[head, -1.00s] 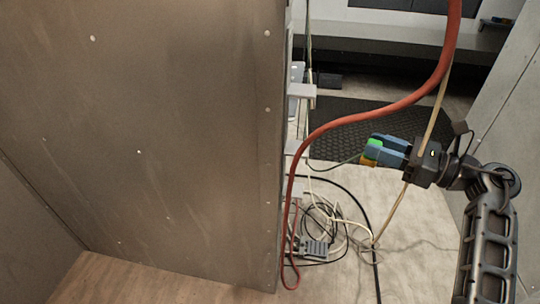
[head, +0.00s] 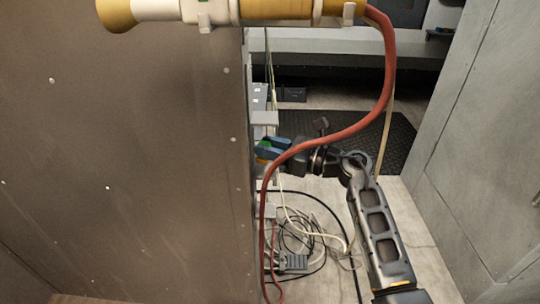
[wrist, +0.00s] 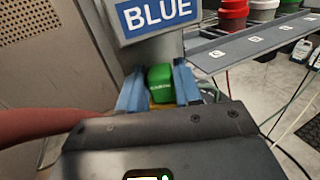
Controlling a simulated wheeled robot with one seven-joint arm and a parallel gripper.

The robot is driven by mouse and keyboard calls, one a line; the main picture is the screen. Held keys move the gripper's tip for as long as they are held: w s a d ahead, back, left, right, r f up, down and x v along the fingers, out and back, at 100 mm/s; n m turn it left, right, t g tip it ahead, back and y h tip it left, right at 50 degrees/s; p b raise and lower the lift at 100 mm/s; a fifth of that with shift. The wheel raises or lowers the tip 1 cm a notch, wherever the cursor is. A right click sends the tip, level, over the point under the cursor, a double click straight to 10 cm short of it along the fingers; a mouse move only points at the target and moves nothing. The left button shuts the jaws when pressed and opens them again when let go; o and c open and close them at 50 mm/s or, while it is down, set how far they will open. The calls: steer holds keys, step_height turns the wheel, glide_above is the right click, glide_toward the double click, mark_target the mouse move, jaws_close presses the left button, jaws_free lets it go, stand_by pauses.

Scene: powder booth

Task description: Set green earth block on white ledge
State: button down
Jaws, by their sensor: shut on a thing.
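My gripper (head: 267,149), with blue fingers, reaches left past the edge of the big metal panel. It is shut on the green earth block (wrist: 161,84), a small bright green piece with a pale label, gripped between both fingers in the wrist view (wrist: 160,90). A yellowish part shows just under the block. In the head view only a sliver of green (head: 264,143) shows. A small whitish ledge (head: 264,118) juts from behind the panel edge, just above my gripper in the picture; I cannot tell if it is the white ledge of the task.
A red hose (head: 335,135) crosses in front of my arm. The metal panel (head: 120,150) fills the left. Loose cables and a grey box (head: 292,262) lie on the floor. A blue sign reading BLUE (wrist: 158,15) and a grey shelf with tubs (wrist: 250,48) show in the wrist view.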

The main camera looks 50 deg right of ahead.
steer(key=shift+f, duration=1.6)
steer(key=shift+f, duration=0.1)
steer(key=c, duration=1.1)
jaws_free()
steer(key=shift+o, duration=0.2)
